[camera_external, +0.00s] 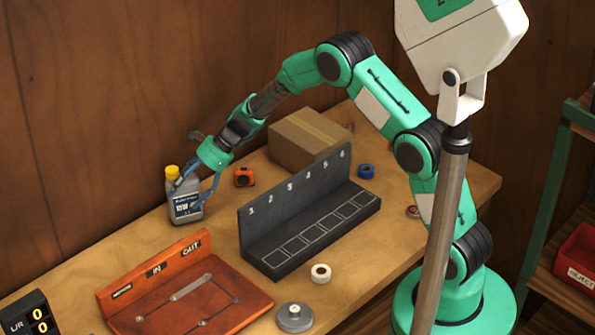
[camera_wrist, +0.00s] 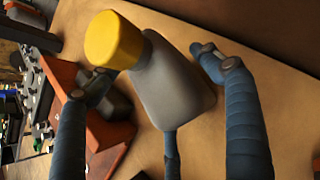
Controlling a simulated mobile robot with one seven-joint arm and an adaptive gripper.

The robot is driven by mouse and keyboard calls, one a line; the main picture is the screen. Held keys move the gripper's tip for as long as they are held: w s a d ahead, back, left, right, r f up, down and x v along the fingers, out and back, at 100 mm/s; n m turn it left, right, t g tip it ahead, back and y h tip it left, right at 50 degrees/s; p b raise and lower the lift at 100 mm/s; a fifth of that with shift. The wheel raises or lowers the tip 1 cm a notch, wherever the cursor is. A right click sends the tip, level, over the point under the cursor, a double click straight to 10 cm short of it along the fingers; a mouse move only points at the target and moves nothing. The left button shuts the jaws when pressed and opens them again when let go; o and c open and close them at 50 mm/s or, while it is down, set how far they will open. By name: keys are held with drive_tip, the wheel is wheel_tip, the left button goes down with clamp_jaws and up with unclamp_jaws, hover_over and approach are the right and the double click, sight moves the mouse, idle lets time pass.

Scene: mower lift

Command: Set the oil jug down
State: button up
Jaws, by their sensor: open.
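The oil jug (camera_external: 187,206) is a grey bottle with a yellow cap and a dark blue label. It stands upright on the wooden bench (camera_external: 140,250) near its back left edge, by the wall. My gripper (camera_external: 193,180) is at the jug's upper part, with blue fingers on either side of it. In the wrist view the jug (camera_wrist: 175,85) lies between the spread fingers of my gripper (camera_wrist: 155,75). The fingers are open, with a visible gap between the jug and the right finger. The left finger passes close to the cap; whether it touches cannot be told.
An orange IN/OUT tray (camera_external: 250,300) lies in front of the jug. A black numbered rack (camera_external: 325,235), a cardboard box (camera_external: 300,135), an orange tape measure (camera_external: 244,177) and tape rolls (camera_external: 321,273) stand to the right. A counter display (camera_external: 28,315) is at bottom left.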

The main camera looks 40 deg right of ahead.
drive_tip(key=shift+r, duration=0.15)
drive_tip(key=p+v, duration=0.1)
drive_tip(key=v, duration=1.1)
drive_tip(key=shift+d, duration=0.1)
idle(0.5)
